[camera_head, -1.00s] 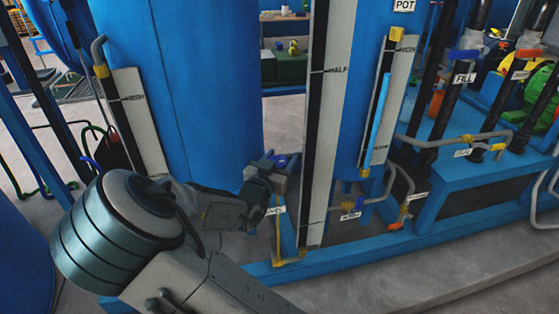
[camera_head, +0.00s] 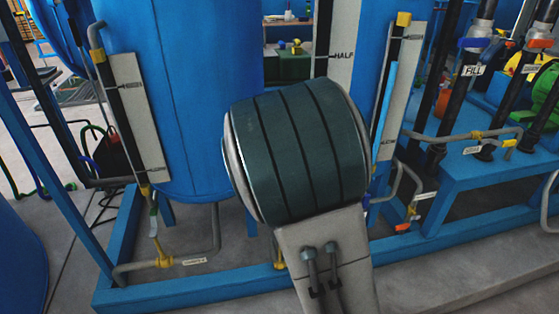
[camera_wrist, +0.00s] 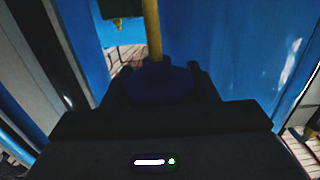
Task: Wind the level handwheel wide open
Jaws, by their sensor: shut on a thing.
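The level handwheel (camera_wrist: 160,86) shows in the wrist view as a dark blue round shape, in deep shadow, with a yellow pipe (camera_wrist: 152,28) rising behind it. My gripper (camera_wrist: 161,72) has its dark fingers on both sides of the handwheel and is shut on it. In the head view my large arm joint and link cover the gripper and the handwheel, so neither shows there. How far the wheel is turned cannot be seen.
The tall blue vessel (camera_head: 185,100) and the gauge board marked HALF (camera_head: 341,50) stand close to my arm. A blue base frame (camera_head: 225,275) runs low across the front. Pipes and the FILL valve (camera_head: 473,70) are at the right.

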